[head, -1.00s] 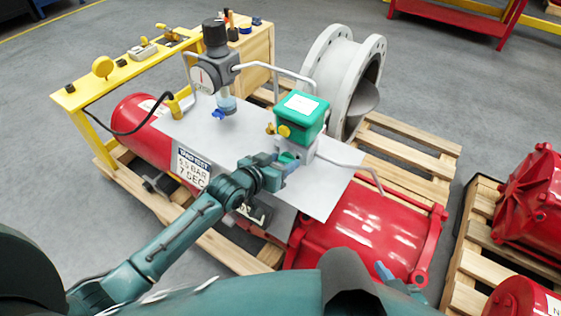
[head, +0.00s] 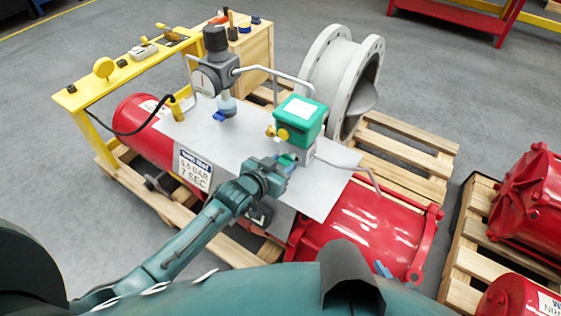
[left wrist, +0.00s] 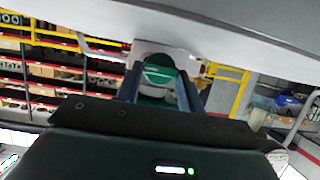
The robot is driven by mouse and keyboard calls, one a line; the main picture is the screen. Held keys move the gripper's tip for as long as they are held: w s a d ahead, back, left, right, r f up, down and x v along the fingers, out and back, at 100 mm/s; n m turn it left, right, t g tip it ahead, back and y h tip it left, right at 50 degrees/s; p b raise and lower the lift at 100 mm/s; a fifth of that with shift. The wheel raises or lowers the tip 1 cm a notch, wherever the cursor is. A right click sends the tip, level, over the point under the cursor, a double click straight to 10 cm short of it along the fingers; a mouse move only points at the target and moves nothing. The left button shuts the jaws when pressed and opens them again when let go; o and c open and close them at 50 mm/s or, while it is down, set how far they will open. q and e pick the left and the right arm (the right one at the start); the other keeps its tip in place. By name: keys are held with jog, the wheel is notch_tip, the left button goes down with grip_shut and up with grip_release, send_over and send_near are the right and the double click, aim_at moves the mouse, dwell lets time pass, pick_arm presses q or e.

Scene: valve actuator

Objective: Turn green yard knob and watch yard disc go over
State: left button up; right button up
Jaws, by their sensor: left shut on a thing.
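A green-topped box (head: 298,118) with a white label stands on a grey block on the metal plate. My left gripper (head: 286,163) is at the front of this block, shut on the green knob, which is mostly hidden by the fingers in the head view. In the left wrist view, the green knob (left wrist: 158,72) shows as a round green face between the fingers, in front of a pale housing. A grey disc (head: 362,97) shows partly inside the large flanged pipe (head: 335,75) behind; I cannot tell its exact angle. My right gripper is not in view.
A gauge with a black knob (head: 214,40) stands on the plate (head: 240,145), left of the green box. A yellow rail frame (head: 95,92) is at left. Red cylinders lie on pallets (head: 410,150) in front and at right. Grey floor is open behind.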

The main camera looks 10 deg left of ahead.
pick_arm(q)
jog(key=o, duration=1)
jog(key=shift+c, duration=0.2)
jog(key=p+v, duration=0.1)
jog(key=v, duration=1.2)
jog(key=shift+a, duration=0.1)
